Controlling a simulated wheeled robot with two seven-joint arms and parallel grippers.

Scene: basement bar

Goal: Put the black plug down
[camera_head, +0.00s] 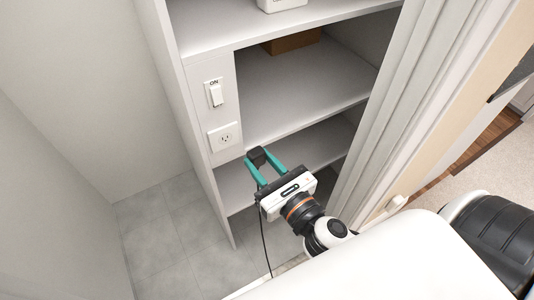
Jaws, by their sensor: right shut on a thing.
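The black plug (256,155) is a small dark block between the tips of the teal fingers of my right gripper (264,163). The gripper is shut on it and holds it in front of the shelf unit, just below and right of the wall outlet (224,138). A thin black cord (263,240) hangs down beside the gripper. The plug is apart from the outlet in the picture. Whether the plug touches a shelf is hard to tell. My left gripper is not in view.
White shelves (300,85) stand ahead, with a brown box (292,42) at the back of one and a white object (281,4) on the top one. A light switch (214,94) marked ON sits above the outlet. A door frame (385,110) stands close on the right. Grey tile floor (155,245) is clear at lower left.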

